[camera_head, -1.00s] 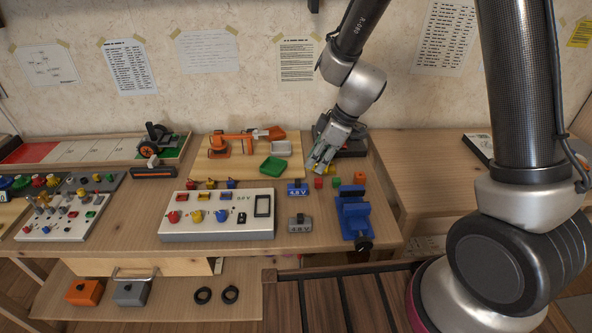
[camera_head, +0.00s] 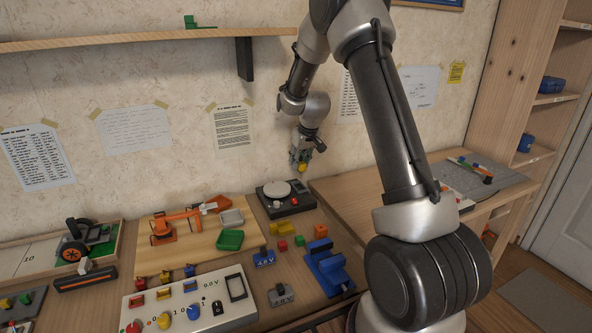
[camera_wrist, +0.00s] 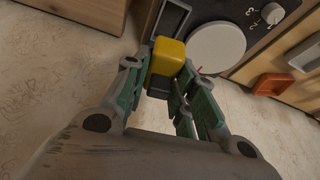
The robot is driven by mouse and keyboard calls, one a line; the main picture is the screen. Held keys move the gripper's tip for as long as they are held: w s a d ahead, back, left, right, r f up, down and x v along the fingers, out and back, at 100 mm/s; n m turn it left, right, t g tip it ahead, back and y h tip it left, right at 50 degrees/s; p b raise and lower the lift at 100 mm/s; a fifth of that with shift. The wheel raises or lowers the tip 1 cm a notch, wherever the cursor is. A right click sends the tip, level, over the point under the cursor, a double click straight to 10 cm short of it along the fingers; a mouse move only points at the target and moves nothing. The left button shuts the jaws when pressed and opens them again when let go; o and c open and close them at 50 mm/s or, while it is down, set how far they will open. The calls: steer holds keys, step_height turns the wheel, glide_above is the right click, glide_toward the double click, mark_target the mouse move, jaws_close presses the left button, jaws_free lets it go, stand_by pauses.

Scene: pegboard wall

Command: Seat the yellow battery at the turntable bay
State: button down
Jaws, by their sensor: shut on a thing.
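The yellow battery (camera_wrist: 168,56) is between the fingers of my gripper (camera_wrist: 160,92) in the wrist view, with its far end sticking out past the fingertips. In the head view my gripper (camera_head: 301,160) holds the yellow battery (camera_head: 303,166) in the air, above and a little right of the turntable unit (camera_head: 298,207). The turntable is a dark box with a pale round platter (camera_head: 277,188); the platter also shows in the wrist view (camera_wrist: 216,48). A dark framed rectangular recess (camera_wrist: 172,19), possibly the bay, lies beside the platter. The battery is apart from it.
A wooden board with an orange toy arm (camera_head: 176,226), a green tray (camera_head: 230,240) and a grey tray (camera_head: 231,217) lies left of the turntable. In front are small blocks (camera_head: 283,244), a blue vise (camera_head: 327,268) and blue (camera_head: 264,258) and grey (camera_head: 281,294) batteries. The wall is close behind.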

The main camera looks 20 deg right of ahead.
steer(key=shift+f+m, duration=0.1)
steer(key=shift+m, duration=0.4)
glide_above(298, 187)
steer(key=s, duration=0.1)
steer(key=shift+f, duration=2.65)
steer(key=shift+f, duration=0.45)
steer(key=shift+f, duration=0.25)
steer(key=shift+f, duration=0.35)
steer(key=c, duration=2.2)
jaws_free()
steer(key=shift+s+a+f, duration=0.1)
steer(key=shift+s+f, duration=0.35)
steer(key=shift+f, duration=0.15)
steer(key=o, duration=1.1)
steer(key=shift+w+f, duration=0.25)
